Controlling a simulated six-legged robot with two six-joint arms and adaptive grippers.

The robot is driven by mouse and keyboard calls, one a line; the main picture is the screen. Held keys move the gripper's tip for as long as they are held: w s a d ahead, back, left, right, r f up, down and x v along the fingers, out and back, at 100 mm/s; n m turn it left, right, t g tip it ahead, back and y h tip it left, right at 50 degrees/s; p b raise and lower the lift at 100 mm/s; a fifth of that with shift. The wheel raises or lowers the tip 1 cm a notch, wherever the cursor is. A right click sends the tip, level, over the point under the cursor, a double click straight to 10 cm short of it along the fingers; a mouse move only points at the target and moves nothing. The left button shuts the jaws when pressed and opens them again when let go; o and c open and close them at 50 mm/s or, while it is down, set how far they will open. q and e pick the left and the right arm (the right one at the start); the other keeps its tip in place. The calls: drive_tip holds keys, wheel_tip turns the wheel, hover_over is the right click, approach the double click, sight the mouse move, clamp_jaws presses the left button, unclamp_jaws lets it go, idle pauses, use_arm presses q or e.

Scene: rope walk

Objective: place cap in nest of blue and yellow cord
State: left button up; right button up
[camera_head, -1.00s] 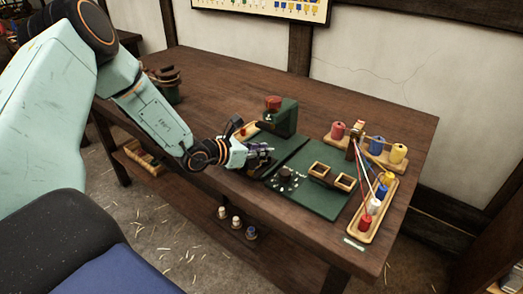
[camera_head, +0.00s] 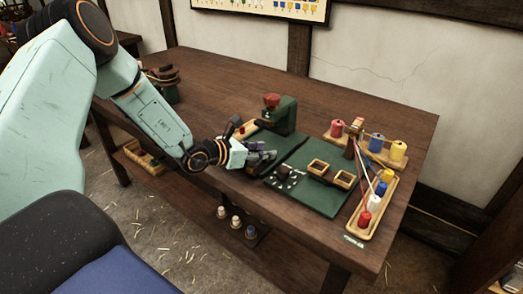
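My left gripper (camera_head: 262,157) is low over the left end of the dark green mat (camera_head: 320,200), in front of the green stand. Its fingers are small and dark, so their opening and any cap between them cannot be made out. Two square wooden-rimmed nests, a left one (camera_head: 317,167) and a right one (camera_head: 343,180), sit on the mat to the right of the gripper. Their contents are too small to tell. Coloured cords (camera_head: 367,183) run from a wooden post down towards the front spool tray. I cannot pick out a cap. My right gripper is not in view.
A green stand with a red top (camera_head: 272,101) rises behind my gripper. A dark round piece (camera_head: 284,172) with small white bits lies on the mat. Spools stand on a back rack (camera_head: 368,152) and a front tray (camera_head: 354,231).

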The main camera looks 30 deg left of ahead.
use_arm(q)
drive_tip(key=shift+r+p, duration=0.4)
drive_tip(key=shift+r+p+v, duration=0.25)
drive_tip(key=shift+p+v, duration=4.55)
drive_tip(key=shift+v, duration=1.25)
drive_tip(key=s+d+f+m+g+h, duration=0.2)
drive_tip(key=s+d+f+m+g, duration=0.4)
drive_tip(key=d, duration=0.3)
drive_tip(key=s+d+f+m+g+y, duration=0.2)
drive_tip(key=s+m, duration=0.5)
drive_tip(key=m, duration=0.1)
drive_tip(key=s+d+f+m+g+y, duration=0.2)
drive_tip(key=s+d+f+m, duration=0.1)
drive_tip(key=s+m, duration=0.5)
drive_tip(key=s+d+f+m+g+y, duration=0.2)
drive_tip(key=s+d+m, duration=0.1)
drive_tip(key=s+m, duration=0.5)
drive_tip(key=shift+d+f+m+g, duration=0.15)
drive_tip(key=shift+f+m+g, duration=0.2)
drive_tip(key=shift+m, duration=0.55)
